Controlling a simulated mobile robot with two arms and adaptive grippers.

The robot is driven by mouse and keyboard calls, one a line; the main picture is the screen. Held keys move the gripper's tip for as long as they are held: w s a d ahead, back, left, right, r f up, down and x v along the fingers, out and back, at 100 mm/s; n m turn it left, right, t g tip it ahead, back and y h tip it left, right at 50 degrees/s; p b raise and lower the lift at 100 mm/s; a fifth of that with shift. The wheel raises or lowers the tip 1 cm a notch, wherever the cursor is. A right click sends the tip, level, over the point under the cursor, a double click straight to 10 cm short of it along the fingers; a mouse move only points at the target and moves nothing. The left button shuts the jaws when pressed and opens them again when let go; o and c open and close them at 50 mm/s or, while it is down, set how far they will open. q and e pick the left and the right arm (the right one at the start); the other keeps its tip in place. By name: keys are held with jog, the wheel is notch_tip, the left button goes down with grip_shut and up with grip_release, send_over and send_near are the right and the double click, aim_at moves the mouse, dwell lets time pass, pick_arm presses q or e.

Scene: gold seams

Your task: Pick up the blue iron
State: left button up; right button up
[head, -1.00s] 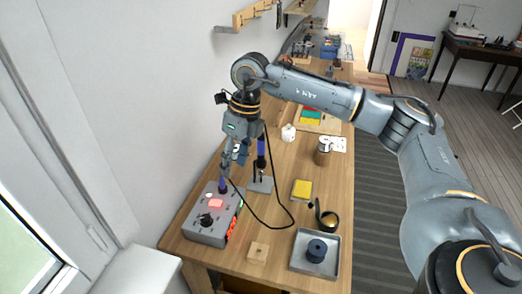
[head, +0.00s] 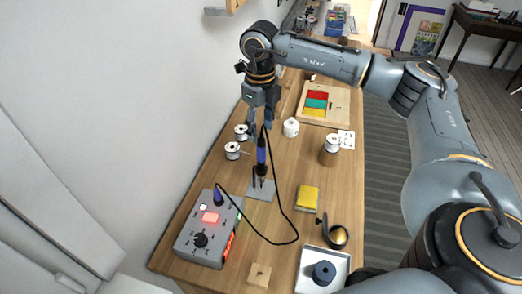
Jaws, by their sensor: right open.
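The blue iron (head: 261,152) stands upright, tip down, in a small grey stand (head: 261,190) on the wooden bench. A black cord runs from it in a loop across the bench toward the grey control station (head: 209,228). My right gripper (head: 259,128) is open and points down at the top of the iron's blue handle. Its fingers overlap the handle's upper end in the picture; I cannot tell whether they touch it. My left gripper is not in view.
Solder spools (head: 232,150) stand behind and left of the iron. A yellow sponge (head: 307,198), a brass-coloured cup (head: 337,236) and a metal tray (head: 311,258) lie to the right. A white pot (head: 291,127) stands behind. The wall is close on the left.

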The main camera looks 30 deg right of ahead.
aim_at(261, 138)
jog(key=f, duration=0.2)
jog(key=f+p, duration=0.1)
jog(key=f, duration=0.1)
jog(key=shift+s+a, duration=0.15)
jog(key=shift+s, duration=0.05)
jog(key=shift+w+f, duration=0.1)
jog(key=shift+f, duration=0.45)
notch_tip(261, 138, down, 2)
jog(key=shift+p, duration=1.2)
notch_tip(261, 138, down, 2)
jog(key=shift+f, duration=0.2)
jog(key=shift+d+f, duration=0.2)
jog(key=shift+f, duration=0.05)
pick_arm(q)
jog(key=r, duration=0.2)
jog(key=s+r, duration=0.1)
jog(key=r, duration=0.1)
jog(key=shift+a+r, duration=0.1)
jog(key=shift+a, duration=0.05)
pick_arm(e)
grip_shut()
